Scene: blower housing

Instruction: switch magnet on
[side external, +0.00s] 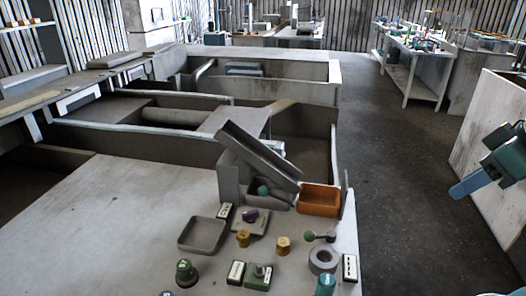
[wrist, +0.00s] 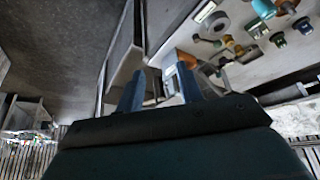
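No part can be read as the magnet switch; the labels are too small. Candidates on the pale bench top are a green box with a small knob (side external: 258,276) beside a white label plate (side external: 236,272), a purple knob (side external: 250,215) on a grey-green base, and a dark-ball lever (side external: 320,236). My gripper (side external: 462,188) hangs in the air at the right, well apart from the bench controls. In the wrist view its two blue fingers (wrist: 160,74) stand apart with nothing held between them. The controls lie beyond the fingers, up and to the right.
An orange bin (side external: 320,200) and a grey sloped chute (side external: 258,155) stand behind the controls. A shallow grey tray (side external: 203,234), brass knobs (side external: 283,245), a grey ring (side external: 323,260) and a green knob (side external: 186,271) are nearby. Open floor (side external: 400,200) lies right of the bench.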

